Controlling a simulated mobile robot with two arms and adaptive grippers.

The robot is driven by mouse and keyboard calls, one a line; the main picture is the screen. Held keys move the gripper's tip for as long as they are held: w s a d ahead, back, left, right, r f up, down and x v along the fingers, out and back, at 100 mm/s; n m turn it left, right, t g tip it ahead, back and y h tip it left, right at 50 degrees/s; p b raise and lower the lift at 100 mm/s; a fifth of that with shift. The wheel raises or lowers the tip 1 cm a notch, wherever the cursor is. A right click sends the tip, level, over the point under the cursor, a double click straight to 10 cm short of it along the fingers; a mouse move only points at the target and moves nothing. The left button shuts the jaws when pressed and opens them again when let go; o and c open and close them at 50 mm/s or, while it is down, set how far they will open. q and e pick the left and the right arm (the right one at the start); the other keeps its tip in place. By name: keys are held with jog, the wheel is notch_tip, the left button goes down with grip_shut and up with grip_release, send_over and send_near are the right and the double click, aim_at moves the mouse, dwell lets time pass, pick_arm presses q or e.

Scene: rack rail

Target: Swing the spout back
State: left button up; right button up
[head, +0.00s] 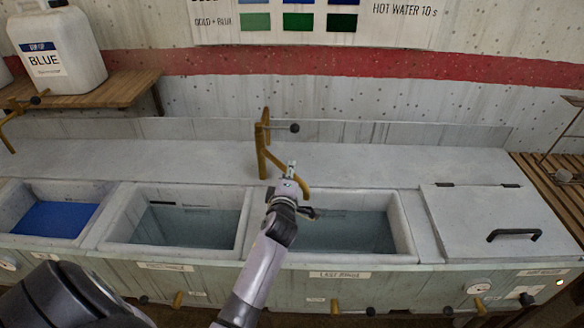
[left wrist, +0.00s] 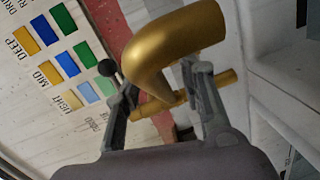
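The brass spout (head: 283,172) comes off an upright brass post (head: 262,150) behind the basins. It angles toward the front right, over the edge of the basin marked last rinse (head: 345,232). My left gripper (head: 291,172) is right at the spout in the head view and covers part of it. In the left wrist view, the curved brass spout (left wrist: 175,45) looms large between and over the fingers of my left gripper (left wrist: 163,92). The fingers are apart, with no clear grip on it. A thinner brass tube shows behind. My right gripper is out of view.
A middle basin (head: 190,228) and a blue-filled basin (head: 55,218) lie to the left. A closed lid (head: 490,215) with a black handle is at right. A dark-knobbed lever (head: 294,128) sticks out from the post. A blue-labelled jug (head: 58,50) stands on a shelf.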

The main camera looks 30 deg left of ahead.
pick_arm(q)
jog(key=shift+s+d+r, duration=0.1)
jog(key=shift+s, duration=0.05)
grip_shut()
dwell(0.4)
dwell(0.4)
